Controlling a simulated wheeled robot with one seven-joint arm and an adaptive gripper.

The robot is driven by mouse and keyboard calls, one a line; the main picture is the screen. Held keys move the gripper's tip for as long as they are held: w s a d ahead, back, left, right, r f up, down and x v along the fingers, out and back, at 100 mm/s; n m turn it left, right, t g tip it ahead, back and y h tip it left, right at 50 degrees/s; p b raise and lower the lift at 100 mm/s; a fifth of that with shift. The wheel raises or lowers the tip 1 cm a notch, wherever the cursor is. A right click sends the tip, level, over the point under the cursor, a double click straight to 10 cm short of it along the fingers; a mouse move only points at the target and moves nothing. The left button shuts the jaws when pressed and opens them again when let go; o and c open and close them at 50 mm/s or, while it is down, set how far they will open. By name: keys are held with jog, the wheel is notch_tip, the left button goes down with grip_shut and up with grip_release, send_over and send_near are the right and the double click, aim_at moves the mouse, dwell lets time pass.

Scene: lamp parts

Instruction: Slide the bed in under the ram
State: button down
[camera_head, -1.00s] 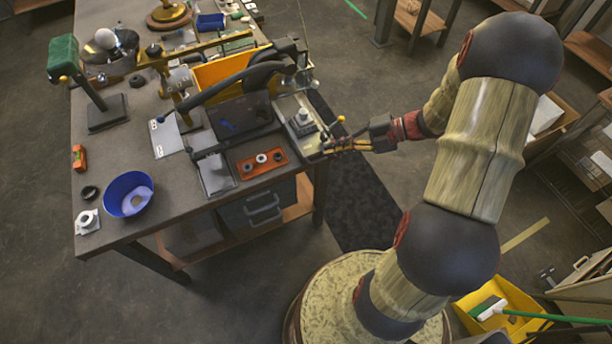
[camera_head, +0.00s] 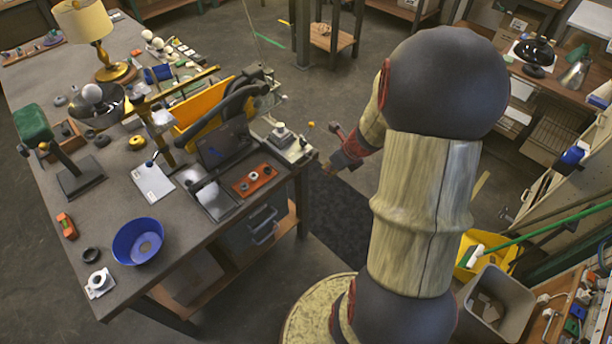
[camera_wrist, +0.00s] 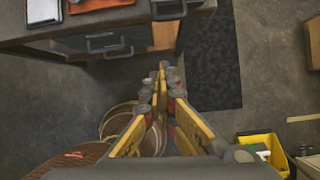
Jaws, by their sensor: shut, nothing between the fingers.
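The bed (camera_head: 296,151) is a pale plate at the right edge of the workbench, bearing a grey stepped block (camera_head: 281,131). A yellow knob (camera_head: 311,125) shows just right of it. The press with its long black lever (camera_head: 232,103) stands behind and left of the bed. I cannot make out the ram's lower end or whether the block is beneath it. My gripper (camera_head: 326,169) is off the bench's right edge, a little below and right of the bed, apart from it. In the wrist view its yellow fingers (camera_wrist: 163,70) meet at the tips, empty, above the floor.
An orange tray (camera_head: 254,180) with small round parts lies left of the bed. A yellow bin (camera_head: 200,108) sits behind the lever. A blue bowl (camera_head: 137,241) is at the near left. Drawers (camera_wrist: 105,43) hang under the bench. A dark floor mat (camera_head: 340,215) lies clear right of it.

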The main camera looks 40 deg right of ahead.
aim_at(284, 153)
jog(key=w+f+b, duration=0.4)
jog(key=w+f, duration=0.4)
jog(key=shift+w+f, duration=0.2)
dwell(0.3)
jog(key=shift+d, duration=0.1)
jog(key=w+p, duration=0.2)
jog(key=w, duration=0.1)
jog(key=w+p, duration=0.2)
jog(key=w, duration=0.2)
jog(key=w+a+p, duration=0.1)
jog(key=w+p, duration=0.2)
jog(key=w, duration=0.1)
jog(key=shift+w+r, duration=0.2)
jog(key=shift+w+f+p, duration=0.1)
jog(key=shift+w+p, duration=0.25)
jog(key=shift+w, duration=0.3)
